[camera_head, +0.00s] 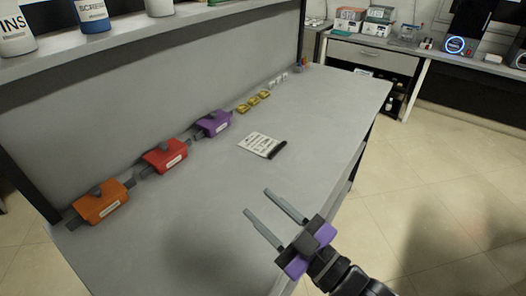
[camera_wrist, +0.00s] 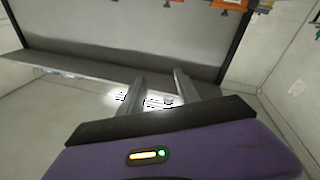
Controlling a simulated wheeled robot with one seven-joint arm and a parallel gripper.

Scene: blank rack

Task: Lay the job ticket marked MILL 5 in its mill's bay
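A white printed sheet with a black bar along one edge (camera_head: 259,143) lies on the grey bench (camera_head: 312,115); its text is too small to read. An orange block (camera_head: 101,203), a red block (camera_head: 166,156) and a purple block (camera_head: 214,124) stand along the back panel, each with a small white label I cannot read. I cannot make out a ticket marked MILL 5 or a bay by name. My gripper (camera_head: 258,202) is open and empty above the bench's front edge, apart from the sheet. Its spread fingers also show in the wrist view (camera_wrist: 160,82).
Small yellow pieces (camera_head: 254,102) and small pale pieces (camera_head: 278,79) sit farther along the back panel. A side table (camera_head: 372,44) with boxes stands beyond. The bench's front half is clear.

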